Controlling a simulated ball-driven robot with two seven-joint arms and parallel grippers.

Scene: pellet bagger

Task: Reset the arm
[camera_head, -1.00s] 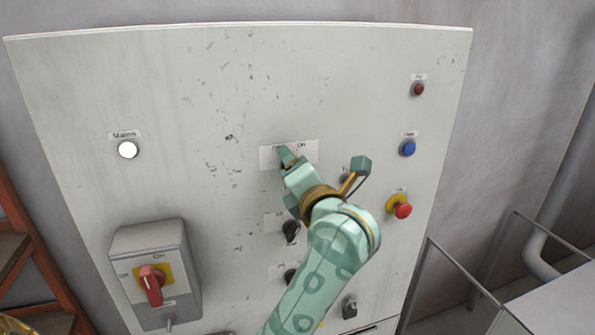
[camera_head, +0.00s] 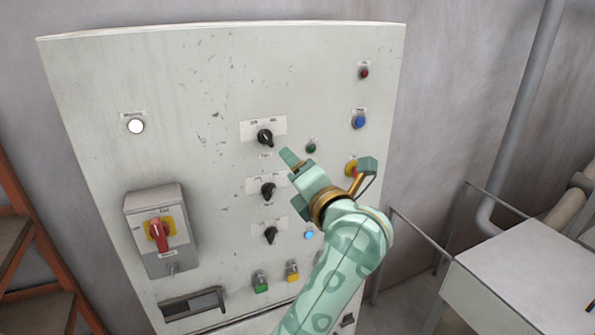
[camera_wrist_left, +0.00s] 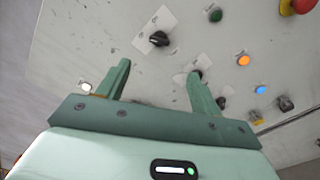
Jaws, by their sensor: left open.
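My left gripper (camera_head: 293,180) is in front of the control panel (camera_head: 120,80), to the right of the black selector knobs. Its jaws are open and empty, and the left wrist view shows the two fingers (camera_wrist_left: 159,70) apart with bare panel between them. The top black knob (camera_head: 265,137) is up and left of the fingertips and clear of them; a black knob (camera_wrist_left: 159,38) also shows beyond the fingers in the left wrist view. My right gripper is in neither view.
The middle knob (camera_head: 268,190) and lower knob (camera_head: 271,234) are close to the left of my gripper. A red emergency stop (camera_head: 352,168) sits partly behind the wrist. A red-handled main switch (camera_head: 158,235) juts out at left. A metal table (camera_head: 520,265) stands at right.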

